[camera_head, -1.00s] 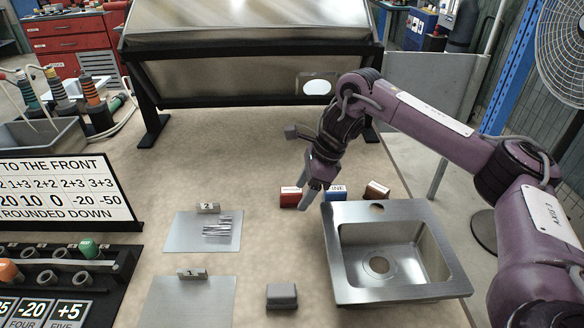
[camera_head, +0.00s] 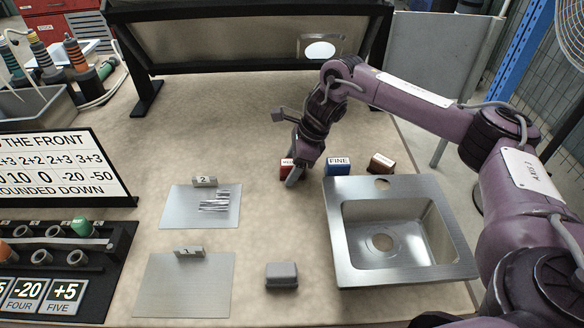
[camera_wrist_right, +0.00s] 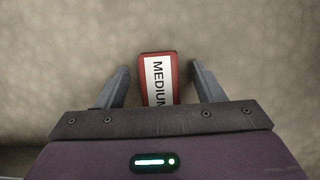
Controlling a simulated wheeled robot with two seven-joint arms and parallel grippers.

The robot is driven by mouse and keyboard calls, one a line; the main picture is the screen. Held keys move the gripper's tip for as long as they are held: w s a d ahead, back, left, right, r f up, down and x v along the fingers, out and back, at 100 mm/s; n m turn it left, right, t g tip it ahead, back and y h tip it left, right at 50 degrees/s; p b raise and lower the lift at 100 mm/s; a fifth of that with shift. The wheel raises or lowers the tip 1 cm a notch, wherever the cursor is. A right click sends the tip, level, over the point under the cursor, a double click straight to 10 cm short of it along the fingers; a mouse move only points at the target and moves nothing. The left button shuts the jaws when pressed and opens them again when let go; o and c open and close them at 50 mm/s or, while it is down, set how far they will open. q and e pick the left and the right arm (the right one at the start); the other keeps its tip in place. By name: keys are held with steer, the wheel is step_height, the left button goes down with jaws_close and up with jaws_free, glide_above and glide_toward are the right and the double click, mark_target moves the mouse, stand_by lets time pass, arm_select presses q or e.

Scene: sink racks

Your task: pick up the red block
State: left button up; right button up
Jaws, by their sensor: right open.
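The red block (camera_head: 285,166) has a white label and stands on the table behind the sink; in the head view my right gripper (camera_head: 293,178) covers most of it. In the right wrist view the red block (camera_wrist_right: 148,60) shows the word MEDIUM on its top. It lies between the two open fingers of my right gripper (camera_wrist_right: 158,85), with a gap visible on each side. Its near end is hidden by the gripper body. My left gripper is not in view.
A blue block (camera_head: 337,167) marked FINE and a brown block (camera_head: 381,163) stand to the right. The metal sink (camera_head: 340,270) is in front of them. A grey block (camera_head: 281,275) and two metal plates (camera_head: 175,300) (camera_head: 180,215) lie nearer. The table behind is clear.

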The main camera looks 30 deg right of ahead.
steer(key=c, duration=1.1)
steer(key=shift+r, duration=0.1)
step_height(320, 180, up, 8)
steer(key=shift+w+r+p, duration=0.1)
steer(key=shift+r+p, duration=0.15)
steer(key=shift+p, duration=0.2)
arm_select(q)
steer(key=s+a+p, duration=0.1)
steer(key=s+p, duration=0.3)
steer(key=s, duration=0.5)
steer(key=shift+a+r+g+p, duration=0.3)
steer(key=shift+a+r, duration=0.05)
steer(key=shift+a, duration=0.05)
arm_select(e)
step_height(320, 180, up, 11)
steer(key=shift+r, duration=0.2)
